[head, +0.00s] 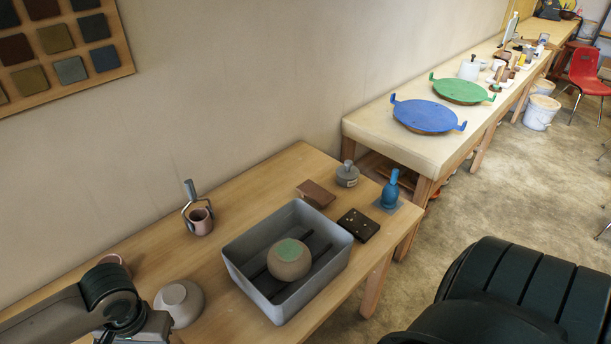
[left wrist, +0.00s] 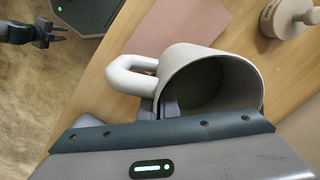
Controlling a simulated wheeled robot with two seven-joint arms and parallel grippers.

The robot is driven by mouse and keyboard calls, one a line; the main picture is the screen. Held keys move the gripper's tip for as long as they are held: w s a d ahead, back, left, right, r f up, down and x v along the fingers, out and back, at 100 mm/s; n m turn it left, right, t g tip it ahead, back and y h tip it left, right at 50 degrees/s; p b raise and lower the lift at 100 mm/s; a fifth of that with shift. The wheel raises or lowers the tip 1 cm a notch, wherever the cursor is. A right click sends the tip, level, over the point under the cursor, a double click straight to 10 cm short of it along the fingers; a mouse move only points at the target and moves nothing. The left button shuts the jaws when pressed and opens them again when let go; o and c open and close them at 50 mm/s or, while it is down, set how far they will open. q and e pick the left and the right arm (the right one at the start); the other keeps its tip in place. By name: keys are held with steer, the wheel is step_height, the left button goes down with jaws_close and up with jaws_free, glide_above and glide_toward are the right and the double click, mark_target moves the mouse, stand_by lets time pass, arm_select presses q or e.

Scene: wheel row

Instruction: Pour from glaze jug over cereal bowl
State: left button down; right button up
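The cereal bowl (head: 289,268), brownish with a green disc on top, seems to sit upside down on dark bars inside a grey tub (head: 334,237). In the left wrist view the glaze jug (left wrist: 222,62) is pale grey with a thick looped handle (left wrist: 122,82). Its dark mouth faces the camera. My left gripper (left wrist: 158,107) has its fingers close together where the handle meets the jug, and looks shut on it; the contact is partly hidden. In the head view my left arm reaches the lower left. My right gripper (left wrist: 60,32) looks open and empty, over the floor.
A grey rounded vessel (head: 180,303) stands between my left arm and the tub.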

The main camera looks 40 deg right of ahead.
arm_select(q)
steer(key=s+a+r+n+b, duration=0.1)
steer(key=a+r+n+b, duration=0.2)
steer(key=a, duration=0.6)
steer(key=s+a+r+n+b, duration=0.2)
steer(key=a+n+b, duration=0.3)
steer(key=a, duration=0.4)
steer(key=shift+a+r, duration=0.4)
steer(key=shift+r, duration=0.1)
